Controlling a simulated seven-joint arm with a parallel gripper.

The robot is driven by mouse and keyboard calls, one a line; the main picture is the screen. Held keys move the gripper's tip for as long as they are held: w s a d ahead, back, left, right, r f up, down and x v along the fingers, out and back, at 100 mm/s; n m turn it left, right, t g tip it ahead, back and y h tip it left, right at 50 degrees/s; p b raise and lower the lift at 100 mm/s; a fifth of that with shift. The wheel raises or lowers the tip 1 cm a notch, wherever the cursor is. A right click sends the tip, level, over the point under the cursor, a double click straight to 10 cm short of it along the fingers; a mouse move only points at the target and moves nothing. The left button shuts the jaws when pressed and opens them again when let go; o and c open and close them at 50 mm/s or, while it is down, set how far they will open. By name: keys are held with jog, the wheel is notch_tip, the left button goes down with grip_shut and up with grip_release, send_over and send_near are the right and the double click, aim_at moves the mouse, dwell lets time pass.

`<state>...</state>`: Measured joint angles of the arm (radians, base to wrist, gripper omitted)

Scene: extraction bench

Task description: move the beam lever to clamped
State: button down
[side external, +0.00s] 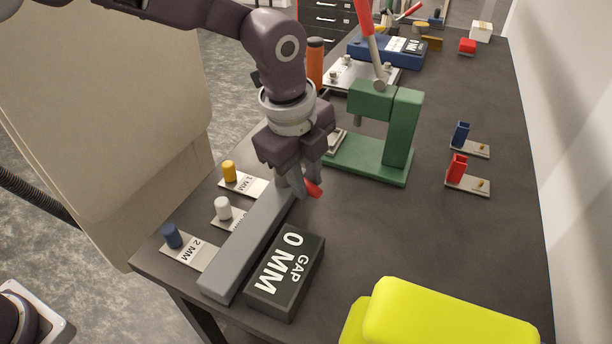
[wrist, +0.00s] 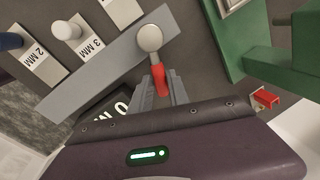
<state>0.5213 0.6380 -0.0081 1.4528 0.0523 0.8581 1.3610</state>
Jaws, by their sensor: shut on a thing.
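The beam lever (wrist: 159,80) has a red grip and a round grey pivot, seen in the wrist view at the right end of a long grey beam (wrist: 105,68). In the side view the lever's red tip (side external: 313,188) sticks out beside my fingers at the far end of the grey beam (side external: 246,245). My gripper (wrist: 160,92) is shut on the red grip, with one finger on each side of it. It also shows in the side view (side external: 304,186), pointing down. The fingers hide part of the lever there.
A black block reading "GAP 0 MM" (side external: 285,276) lies right of the beam. Tags with blue (side external: 171,236), white (side external: 223,208) and yellow (side external: 229,171) knobs lie left. A green press (side external: 400,130) stands behind my gripper. A yellow object (side external: 440,318) is in front.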

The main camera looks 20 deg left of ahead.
jog(key=shift+r, duration=0.1)
dwell(0.3)
jog(key=m, duration=0.1)
jog(key=s+a+m, duration=0.1)
jog(key=m, duration=0.1)
jog(key=shift+s, duration=0.15)
jog(key=m, duration=0.2)
jog(key=s+a+m+h, duration=0.1)
jog(key=shift+s+a+m+g, duration=0.1)
jog(key=shift+a+m+g, duration=0.05)
jog(key=shift+m+g, duration=0.25)
jog(key=a+m, duration=0.1)
jog(key=m, duration=0.2)
jog(key=shift+s+a+m, duration=0.3)
jog(key=shift+s+a, duration=0.05)
jog(key=shift+s+a+m+g, duration=0.1)
jog(key=shift+a+m+g, duration=0.3)
jog(key=shift+m, duration=0.5)
jog(key=shift+s+a+m+g, duration=0.1)
jog(key=shift+a+m+g, duration=0.1)
jog(key=shift+a+m, duration=0.55)
jog(key=shift+d+m, duration=0.1)
jog(key=shift+m, duration=0.15)
jog(key=c, duration=1.3)
grip_release()
jog(key=shift+o, duration=0.2)
